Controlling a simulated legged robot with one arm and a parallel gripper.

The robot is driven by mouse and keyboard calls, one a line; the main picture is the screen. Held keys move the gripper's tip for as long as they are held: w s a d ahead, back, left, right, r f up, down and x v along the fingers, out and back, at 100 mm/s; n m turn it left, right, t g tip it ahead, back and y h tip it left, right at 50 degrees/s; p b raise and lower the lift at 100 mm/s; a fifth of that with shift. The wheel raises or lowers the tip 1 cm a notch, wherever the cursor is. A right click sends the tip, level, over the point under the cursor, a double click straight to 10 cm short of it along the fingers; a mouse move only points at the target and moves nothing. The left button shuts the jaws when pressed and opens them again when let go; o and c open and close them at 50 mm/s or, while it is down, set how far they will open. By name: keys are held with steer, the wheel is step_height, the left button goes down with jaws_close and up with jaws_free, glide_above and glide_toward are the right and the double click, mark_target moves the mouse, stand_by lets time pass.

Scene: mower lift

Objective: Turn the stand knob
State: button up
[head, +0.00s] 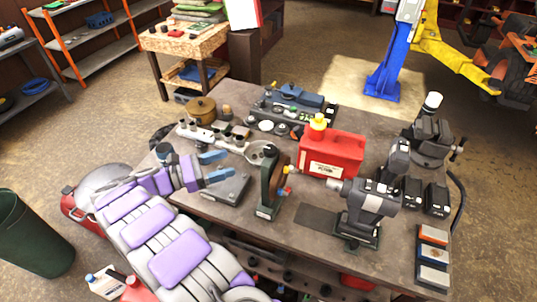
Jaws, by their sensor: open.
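A dark upright stand (271,184) with a green base stands near the front middle of the workbench. Small coloured parts (287,189), red, yellow and blue, stick out from its right side; one may be the stand knob, but they are too small to tell. My gripper (221,165) has blue fingers spread apart with nothing between them. It is left of the stand, pointing toward it, with a clear gap. It appears above the bench over a grey flat box (226,188). The stand's far side is hidden.
The workbench (215,208) is crowded. A red jug (332,154) is behind and right of the stand; a grey power tool (365,202) is to its right. A vise (433,138) occupies the right back corner.

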mark_target(270, 148)
steer(key=b+x, duration=0.3)
steer(key=x, duration=1.2)
steer(key=shift+a, duration=0.1)
steer(key=c, duration=1)
steer(key=shift+b, duration=0.4)
steer(key=shift+t+b, duration=0.3)
steer(key=shift+b, duration=0.95)
